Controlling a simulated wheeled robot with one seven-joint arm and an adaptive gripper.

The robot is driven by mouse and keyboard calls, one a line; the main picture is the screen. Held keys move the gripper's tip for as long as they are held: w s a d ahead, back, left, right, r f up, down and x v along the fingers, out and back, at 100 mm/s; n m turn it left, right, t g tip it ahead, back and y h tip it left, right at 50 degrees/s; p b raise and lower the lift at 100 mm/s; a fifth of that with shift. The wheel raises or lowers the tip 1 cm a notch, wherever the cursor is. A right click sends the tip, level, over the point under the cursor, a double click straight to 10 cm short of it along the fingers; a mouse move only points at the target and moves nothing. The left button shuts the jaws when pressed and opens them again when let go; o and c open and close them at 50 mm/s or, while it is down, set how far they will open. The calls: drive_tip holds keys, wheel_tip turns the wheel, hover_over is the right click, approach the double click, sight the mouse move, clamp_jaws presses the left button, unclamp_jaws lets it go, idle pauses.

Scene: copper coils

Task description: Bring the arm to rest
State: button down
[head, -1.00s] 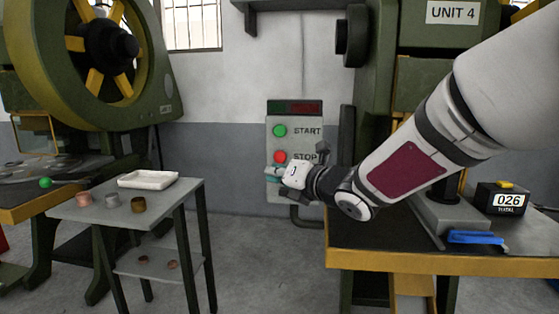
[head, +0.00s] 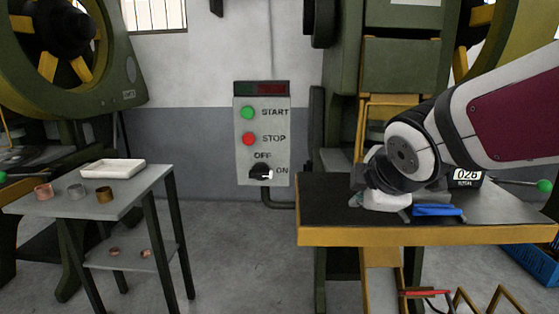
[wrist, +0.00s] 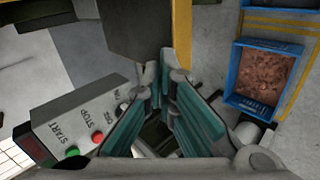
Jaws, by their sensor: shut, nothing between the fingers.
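My arm (head: 500,110) reaches in from the right side of the head view. It bends at a dark wrist joint, and my gripper (head: 385,198) is over the workbench in front of the press, apart from the control box. Its fingers are mostly hidden by the wrist there. In the wrist view, my gripper (wrist: 167,80) shows its teal-padded fingers, tips close together, with nothing held.
The grey control box (head: 262,127) has START, STOP and an OFF/ON knob. The workbench (head: 400,236) holds a blue object (head: 437,210) and a counter (head: 467,177). A side table (head: 140,190) at left carries a white tray (head: 112,168) and coils. Floor between is clear.

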drive_tip(key=s+d+f+m+g, duration=0.1)
drive_tip(key=s+f+m+g, duration=0.15)
drive_tip(key=s+m, duration=0.6)
drive_tip(key=s+d+f+m+g, duration=0.1)
drive_tip(key=s+f+m+g, duration=0.2)
drive_tip(key=s, duration=1)
drive_tip(key=s+d+f+m+g, duration=0.2)
drive_tip(key=s+m+g, duration=0.3)
drive_tip(key=s, duration=0.6)
wheel_tip(320, 180, up, 36)
drive_tip(key=t+p, duration=0.5)
drive_tip(key=p, duration=2.8)
drive_tip(key=shift+s+f, duration=0.15)
drive_tip(key=shift+f, duration=0.1)
drive_tip(key=shift+d, duration=0.1)
